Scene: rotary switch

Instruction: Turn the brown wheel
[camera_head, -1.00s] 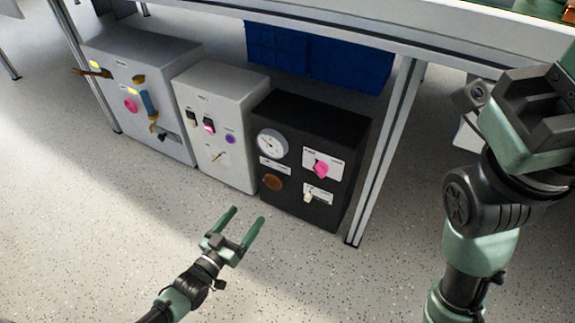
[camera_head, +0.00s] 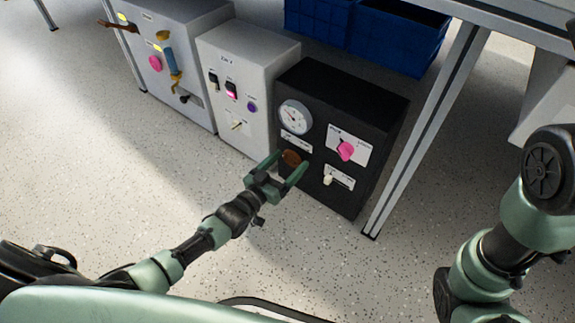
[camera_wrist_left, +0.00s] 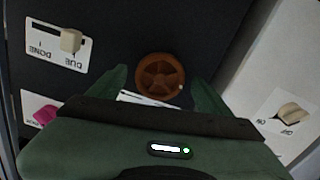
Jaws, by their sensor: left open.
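The brown wheel (camera_head: 291,158) is a small round spoked knob on the front of the black box (camera_head: 345,103), below its white dial. My left gripper (camera_head: 289,162) is open in front of the wheel, with one finger on each side of it in the head view. In the left wrist view the wheel (camera_wrist_left: 160,79) shows whole, just beyond and between the two green fingertips (camera_wrist_left: 163,80). I cannot tell whether the fingers touch it. My right arm (camera_head: 505,230) is at the right, but its gripper is out of view.
The black box also carries a white dial (camera_head: 294,117), a pink knob (camera_head: 346,151) and a white switch (camera_head: 328,180). Two grey boxes with controls stand to its left. A table leg (camera_head: 425,130) rises to its right. Blue crates (camera_head: 398,32) are behind. The floor in front is clear.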

